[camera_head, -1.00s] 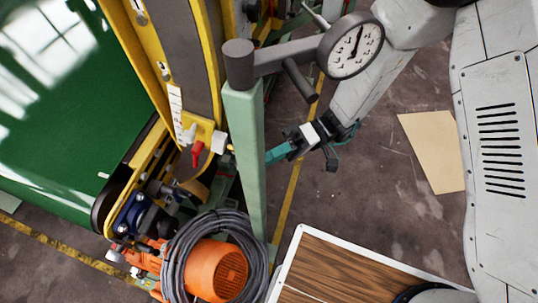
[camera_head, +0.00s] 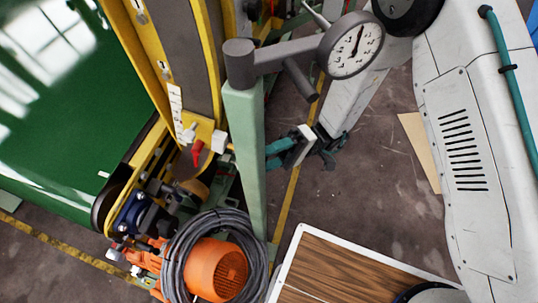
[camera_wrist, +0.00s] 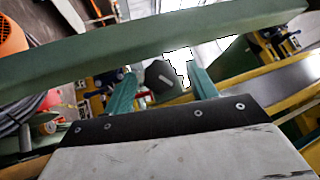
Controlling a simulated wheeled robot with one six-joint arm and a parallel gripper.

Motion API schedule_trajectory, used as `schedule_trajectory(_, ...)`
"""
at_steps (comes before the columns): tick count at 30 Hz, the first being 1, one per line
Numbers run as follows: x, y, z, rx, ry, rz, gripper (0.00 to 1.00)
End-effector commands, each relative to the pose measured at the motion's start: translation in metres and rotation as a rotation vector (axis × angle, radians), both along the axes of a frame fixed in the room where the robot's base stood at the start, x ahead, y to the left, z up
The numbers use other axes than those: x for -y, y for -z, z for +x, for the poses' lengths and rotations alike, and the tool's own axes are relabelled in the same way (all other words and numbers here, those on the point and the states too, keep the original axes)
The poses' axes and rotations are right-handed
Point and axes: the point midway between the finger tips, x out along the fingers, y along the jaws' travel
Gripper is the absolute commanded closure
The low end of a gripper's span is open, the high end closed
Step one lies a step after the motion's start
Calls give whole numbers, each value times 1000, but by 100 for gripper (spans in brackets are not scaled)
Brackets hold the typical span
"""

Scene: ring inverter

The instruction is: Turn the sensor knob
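A red knob or lever (camera_head: 197,153) sits on the yellow machine frame, beside a small white block (camera_head: 219,141). I cannot tell for sure which part is the sensor knob. My gripper (camera_head: 268,156) is right of the green post (camera_head: 244,150), with its teal fingers apart and their tips at the post's edge, partly hidden. In the wrist view my gripper (camera_wrist: 162,76) is open and empty. A dark grey, rounded part with a pale mark (camera_wrist: 160,82) shows beyond and between the fingers; it may be the knob. No contact is visible.
The post carries a round dial gauge (camera_head: 355,45) on a grey arm. A coiled cable (camera_head: 178,255) and an orange motor (camera_head: 215,270) stand at the lower left. A wood-topped surface (camera_head: 330,270) is at the bottom. Bare floor (camera_head: 365,190) lies right of the post.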

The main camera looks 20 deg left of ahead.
Motion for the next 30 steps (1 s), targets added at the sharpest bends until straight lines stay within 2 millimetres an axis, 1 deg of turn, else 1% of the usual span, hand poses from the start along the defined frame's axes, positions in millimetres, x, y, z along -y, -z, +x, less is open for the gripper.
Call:
schedule_trajectory(2,0,0,0,0,0,0,43)
schedule_trajectory(5,3,2,6,0,2,0,43)
schedule_trajectory(15,32,19,51,0,3,1,43)
schedule_trajectory(18,37,22,58,0,2,0,43)
schedule_trajectory(22,41,24,63,0,2,0,43)
schedule_trajectory(30,41,24,63,0,1,0,43)
